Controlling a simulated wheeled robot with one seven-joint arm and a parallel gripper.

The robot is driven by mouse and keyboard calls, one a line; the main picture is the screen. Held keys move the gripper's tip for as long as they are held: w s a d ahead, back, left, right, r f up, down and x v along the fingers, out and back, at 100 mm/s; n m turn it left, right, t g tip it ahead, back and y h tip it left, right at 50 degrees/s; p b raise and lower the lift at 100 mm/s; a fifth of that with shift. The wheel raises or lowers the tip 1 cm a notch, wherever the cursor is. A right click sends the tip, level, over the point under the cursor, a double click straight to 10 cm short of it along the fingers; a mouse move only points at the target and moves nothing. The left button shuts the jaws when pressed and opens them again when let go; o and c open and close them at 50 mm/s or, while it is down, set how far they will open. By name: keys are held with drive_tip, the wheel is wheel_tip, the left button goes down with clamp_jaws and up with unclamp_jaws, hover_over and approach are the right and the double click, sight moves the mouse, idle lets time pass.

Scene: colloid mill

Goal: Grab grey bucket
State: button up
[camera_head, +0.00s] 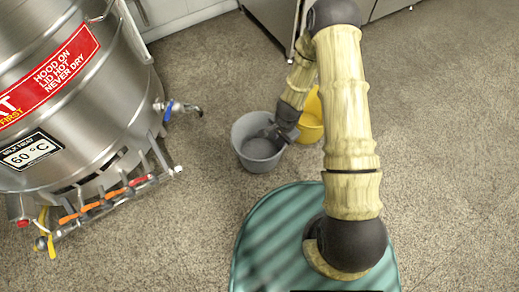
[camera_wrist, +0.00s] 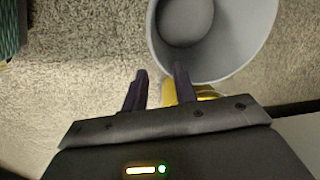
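The grey bucket (camera_head: 256,157) stands upright on the floor, left of the yellow bucket (camera_head: 310,118), and looks empty. In the wrist view the grey bucket (camera_wrist: 238,38) fills the upper right, with its open mouth facing the camera. My gripper (camera_head: 275,133) is at the grey bucket's right rim. In the wrist view my gripper (camera_wrist: 160,70) has its two fingers apart with nothing held. The right finger overlaps the bucket's rim; the left finger is outside it. I cannot tell whether either touches. Part of the yellow bucket (camera_wrist: 205,92) shows behind the fingers.
A large steel tank (camera_head: 95,110) with a tap (camera_head: 183,108) and coloured valve handles (camera_head: 110,195) stands at the left. A steel cabinet (camera_head: 272,20) is at the back. The floor (camera_head: 450,130) at the right is clear.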

drive_tip(key=b, duration=0.4)
hover_over(277, 155)
drive_tip(key=f, duration=0.8)
drive_tip(key=shift+w+f, duration=0.25)
drive_tip(key=shift+f, duration=0.1)
drive_tip(key=f+b, duration=0.2)
drive_tip(key=f, duration=0.1)
drive_tip(key=f+b, duration=0.1)
drive_tip(key=f, duration=0.1)
drive_tip(key=shift+s+f+b, duration=0.15)
drive_tip(key=shift+s+b, duration=0.1)
drive_tip(key=shift+b, duration=0.1)
clamp_jaws()
idle(0.7)
